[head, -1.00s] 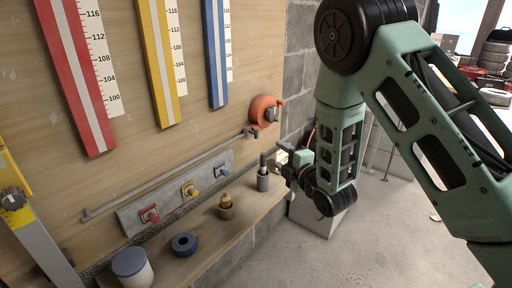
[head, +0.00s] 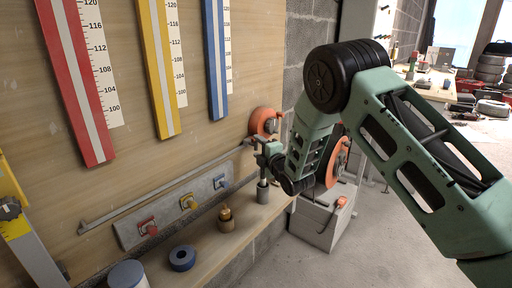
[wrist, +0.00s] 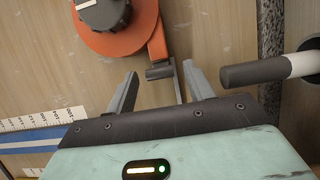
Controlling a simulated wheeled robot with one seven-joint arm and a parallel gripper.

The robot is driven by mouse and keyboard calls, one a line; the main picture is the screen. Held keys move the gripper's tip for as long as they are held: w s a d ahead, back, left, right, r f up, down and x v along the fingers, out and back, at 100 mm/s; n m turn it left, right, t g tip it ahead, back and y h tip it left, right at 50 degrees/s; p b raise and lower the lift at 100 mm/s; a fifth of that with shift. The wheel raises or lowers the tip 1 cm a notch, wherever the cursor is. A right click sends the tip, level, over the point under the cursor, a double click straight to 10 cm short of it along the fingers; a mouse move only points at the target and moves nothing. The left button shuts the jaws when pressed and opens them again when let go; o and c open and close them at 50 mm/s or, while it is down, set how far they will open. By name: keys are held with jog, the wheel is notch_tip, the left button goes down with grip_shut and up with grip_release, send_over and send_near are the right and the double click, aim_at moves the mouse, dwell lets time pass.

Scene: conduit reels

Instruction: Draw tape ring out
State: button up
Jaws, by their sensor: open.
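An orange wall reel (head: 264,121) with a grey hub hangs at the right end of the wooden panel. In the wrist view the reel (wrist: 118,38) fills the top, and a short orange arm runs down from it to a small grey cylindrical end piece (wrist: 159,73). This piece appears to be the tape's ring; its opening cannot be made out. My gripper (wrist: 160,70) is open, with one finger on each side of that piece, and a gap shows on both sides. In the head view my gripper (head: 258,148) is just below the reel, and the end piece is hard to make out.
A dark rod with a pale section (wrist: 265,72) is close to the right finger. A grey box (head: 318,226) stands on the floor at the right.

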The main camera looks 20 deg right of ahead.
jog(key=shift+x, duration=1.2)
grip_shut()
jog(key=s+a, duration=0.7)
jog(key=a, duration=0.3)
jog(key=s+a+b, duration=0.1)
jog(key=s+a, duration=0.6)
jog(key=a, duration=0.3)
jog(key=shift+s+a, duration=0.2)
jog(key=shift+s, duration=0.2)
grip_release()
jog(key=v, duration=1.7)
jog(key=shift+s+d+p, duration=0.2)
jog(key=shift+p, duration=0.2)
